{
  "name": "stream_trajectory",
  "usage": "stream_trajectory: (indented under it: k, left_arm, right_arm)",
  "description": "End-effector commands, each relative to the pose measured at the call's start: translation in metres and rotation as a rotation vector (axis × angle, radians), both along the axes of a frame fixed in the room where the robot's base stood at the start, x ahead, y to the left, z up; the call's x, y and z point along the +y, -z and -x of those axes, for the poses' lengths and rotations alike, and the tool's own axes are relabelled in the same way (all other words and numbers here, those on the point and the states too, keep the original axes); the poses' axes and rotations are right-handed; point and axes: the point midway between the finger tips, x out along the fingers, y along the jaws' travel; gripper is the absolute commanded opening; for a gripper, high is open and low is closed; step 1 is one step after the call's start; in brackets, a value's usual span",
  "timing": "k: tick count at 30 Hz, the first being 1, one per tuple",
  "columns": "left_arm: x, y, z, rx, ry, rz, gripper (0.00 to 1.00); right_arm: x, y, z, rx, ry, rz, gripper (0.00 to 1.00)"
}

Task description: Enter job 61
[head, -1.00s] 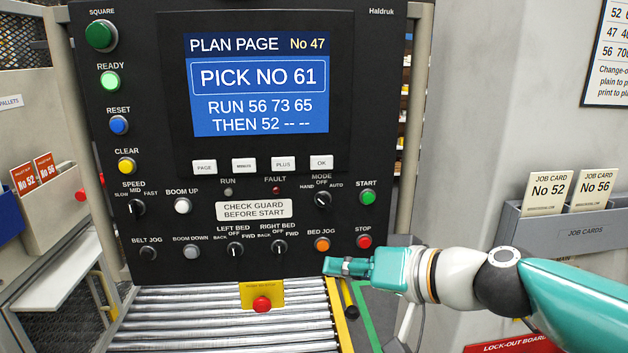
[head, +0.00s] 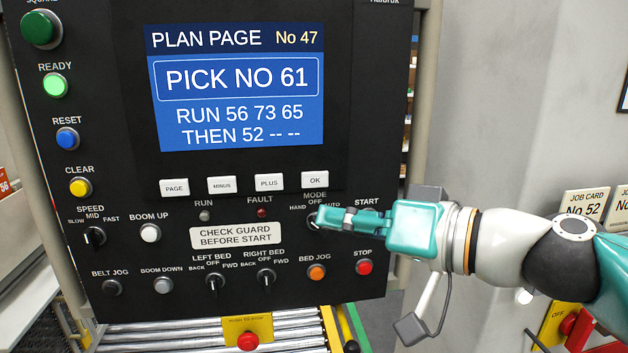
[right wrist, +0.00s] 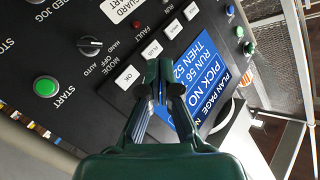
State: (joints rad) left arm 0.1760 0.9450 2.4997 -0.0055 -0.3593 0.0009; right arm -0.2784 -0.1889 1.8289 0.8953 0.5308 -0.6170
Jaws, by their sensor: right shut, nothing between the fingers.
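The panel screen (head: 238,88) reads PLAN PAGE No 47, with PICK NO 61 in a box above RUN 56 73 65 and THEN 52. Below it are the white keys PAGE (head: 174,188), MINUS (head: 221,185), PLUS (head: 269,182) and OK (head: 315,180). My right gripper (head: 318,219) is shut and empty, its tips over the MODE switch just below OK in the head view. In the right wrist view the shut fingers (right wrist: 160,72) show beside the OK key (right wrist: 128,77) and clear of the MODE switch (right wrist: 90,46). Contact cannot be told. My left gripper is out of view.
The START (head: 369,217) and STOP (head: 364,267) buttons and the BED JOG button (head: 316,272) lie close to my right gripper. A yellow plate with a red button (head: 247,341) sits over the rollers below. A job card No 52 (head: 585,204) stands at the right.

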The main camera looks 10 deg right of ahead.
Motion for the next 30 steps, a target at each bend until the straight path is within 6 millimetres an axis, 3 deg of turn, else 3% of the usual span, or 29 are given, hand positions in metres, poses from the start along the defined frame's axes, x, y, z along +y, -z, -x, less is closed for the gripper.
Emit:
stream_trajectory:
  k: [18,30]
  left_arm:
    - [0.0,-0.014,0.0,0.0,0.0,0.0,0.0]
    - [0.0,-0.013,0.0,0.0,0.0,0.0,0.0]
  right_arm:
    - [0.001,0.001,-0.07,0.001,-0.001,0.001,0.0]
    - [0.002,0.001,-0.087,0.0,-0.004,0.001,0.0]
